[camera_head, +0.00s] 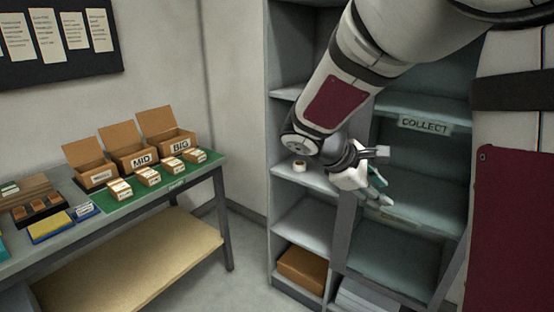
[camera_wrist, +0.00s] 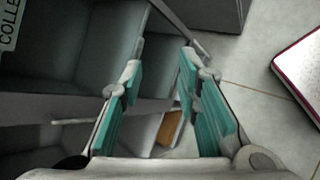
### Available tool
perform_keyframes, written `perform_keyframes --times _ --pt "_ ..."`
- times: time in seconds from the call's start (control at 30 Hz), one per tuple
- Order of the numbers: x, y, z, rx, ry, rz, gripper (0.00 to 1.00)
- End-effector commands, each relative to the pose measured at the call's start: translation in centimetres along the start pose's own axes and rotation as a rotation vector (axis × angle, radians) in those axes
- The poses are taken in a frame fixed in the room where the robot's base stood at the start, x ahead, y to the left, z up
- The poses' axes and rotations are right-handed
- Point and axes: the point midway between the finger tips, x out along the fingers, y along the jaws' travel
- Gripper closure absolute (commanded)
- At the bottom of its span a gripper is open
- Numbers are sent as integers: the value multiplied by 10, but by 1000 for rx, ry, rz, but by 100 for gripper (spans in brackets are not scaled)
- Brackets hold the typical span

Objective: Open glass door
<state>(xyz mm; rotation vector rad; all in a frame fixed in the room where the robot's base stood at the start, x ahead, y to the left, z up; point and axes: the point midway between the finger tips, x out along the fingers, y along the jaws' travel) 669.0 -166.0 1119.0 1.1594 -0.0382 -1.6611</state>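The glass door (camera_head: 345,235) is a clear pane in a grey frame on the right half of the grey shelf unit. Shelves and a COLLECT label (camera_head: 424,125) show behind or through it. The door's frame seems to stand at an angle to the cabinet; how far it is open is hard to tell. My gripper (camera_head: 382,174) is in front of the door's upper left part, its fingers spread. In the wrist view my gripper (camera_wrist: 160,76) has its teal pads apart, and a grey frame bar (camera_wrist: 60,107) runs behind and between them. Whether either finger touches the frame is unclear.
Open shelves to the left hold a white roll (camera_head: 299,166) and a brown box (camera_head: 302,269). A table (camera_head: 228,205) with cardboard boxes marked MID and BIG (camera_head: 180,146) stands at the left. Floor (camera_head: 240,262) between the table and shelves is clear.

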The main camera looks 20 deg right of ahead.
Motion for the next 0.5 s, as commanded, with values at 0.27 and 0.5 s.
perform_keyframes --times 0.27,0.5 --pt "44 67 -90 -433 -260 299 70" --pt "61 99 -175 -751 -436 545 70"
